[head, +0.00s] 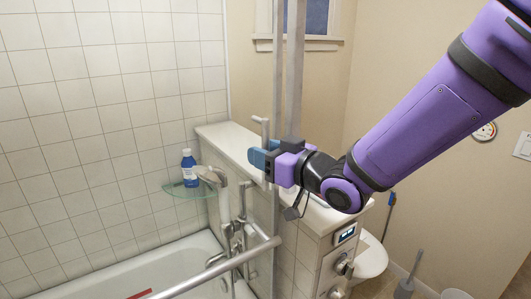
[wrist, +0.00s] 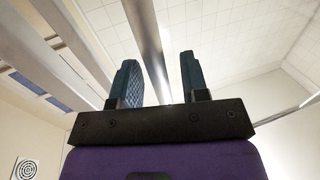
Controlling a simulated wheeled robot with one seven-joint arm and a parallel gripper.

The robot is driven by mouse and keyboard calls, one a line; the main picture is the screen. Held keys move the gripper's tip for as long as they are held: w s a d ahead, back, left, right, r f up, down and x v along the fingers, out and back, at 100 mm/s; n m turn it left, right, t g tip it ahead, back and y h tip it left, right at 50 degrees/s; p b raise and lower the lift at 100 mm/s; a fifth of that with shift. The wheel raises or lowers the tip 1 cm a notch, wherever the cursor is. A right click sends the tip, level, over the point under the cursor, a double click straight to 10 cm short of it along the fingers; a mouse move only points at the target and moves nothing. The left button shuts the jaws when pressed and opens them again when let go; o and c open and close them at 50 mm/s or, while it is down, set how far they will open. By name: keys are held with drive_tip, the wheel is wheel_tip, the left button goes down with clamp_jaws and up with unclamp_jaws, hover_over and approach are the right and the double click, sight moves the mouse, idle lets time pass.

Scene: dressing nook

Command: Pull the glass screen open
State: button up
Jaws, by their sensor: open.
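The glass screen (head: 277,85) stands at the tub's edge in the head view, seen nearly edge-on as a narrow upright frame. A pale upright handle (head: 265,127) shows on it. My gripper (head: 256,158) is at the handle, with its blue fingers pointing left. In the wrist view my gripper (wrist: 157,60) is open, with a finger on each side of a metal bar (wrist: 147,40), which looks like the handle. The bar lies in line with the gap; I cannot tell whether either finger touches it. The fingers partly hide the handle in the head view.
A bathtub (head: 75,283) with a horizontal metal rail (head: 210,270) is at lower left. A tiled half wall (head: 225,133) and toilet (head: 371,257) lie behind and right.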

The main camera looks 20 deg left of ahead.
clamp_jaws()
